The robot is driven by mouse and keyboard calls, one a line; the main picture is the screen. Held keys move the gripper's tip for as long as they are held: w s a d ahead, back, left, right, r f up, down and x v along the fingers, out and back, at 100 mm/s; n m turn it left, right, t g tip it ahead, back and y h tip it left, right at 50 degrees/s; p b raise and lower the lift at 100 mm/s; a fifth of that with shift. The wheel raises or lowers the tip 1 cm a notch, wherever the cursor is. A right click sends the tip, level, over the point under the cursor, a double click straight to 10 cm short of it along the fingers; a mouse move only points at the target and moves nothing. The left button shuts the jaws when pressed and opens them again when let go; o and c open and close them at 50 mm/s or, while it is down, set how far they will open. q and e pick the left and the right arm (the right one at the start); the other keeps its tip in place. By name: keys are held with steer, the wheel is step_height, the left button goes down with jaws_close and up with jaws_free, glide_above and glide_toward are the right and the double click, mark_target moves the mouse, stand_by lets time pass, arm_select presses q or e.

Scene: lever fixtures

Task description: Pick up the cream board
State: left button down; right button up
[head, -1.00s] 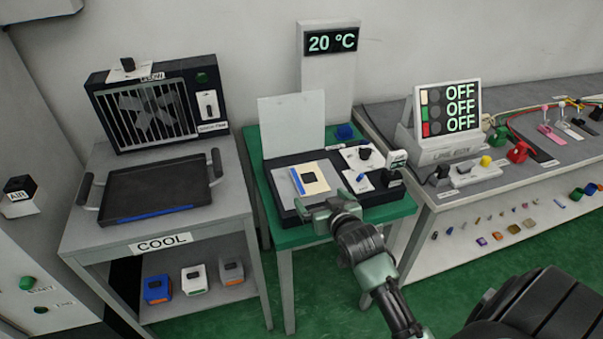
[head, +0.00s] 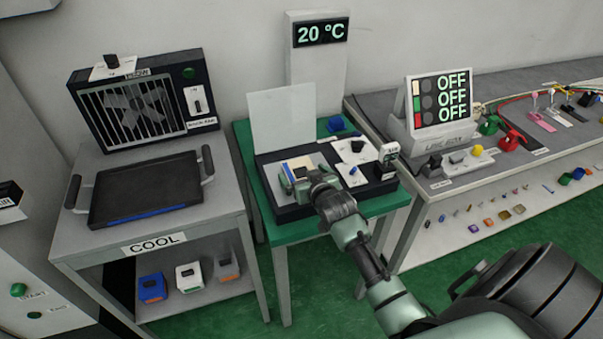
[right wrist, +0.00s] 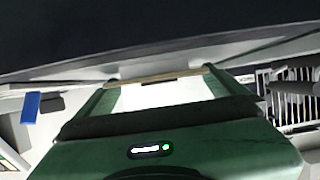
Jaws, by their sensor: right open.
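The cream board (head: 297,163) lies on the grey plate of the dark machine (head: 286,211) on the green table. My right gripper (head: 291,178) is open over it and hides its near part and the dark piece on it. In the right wrist view, a thin tan edge, likely the board's (right wrist: 152,80), shows just past and between the tips of my right gripper (right wrist: 158,84). I cannot tell whether the fingers touch it. My left gripper is not in view.
The machine's pale lid (head: 282,120) stands upright behind the board. The COOL table with a dark tray (head: 146,188) and fan (head: 137,103) stands left. A switch bench (head: 480,160) stands right.

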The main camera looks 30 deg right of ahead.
steer(key=c, duration=1.3)
steer(key=shift+c, duration=0.2)
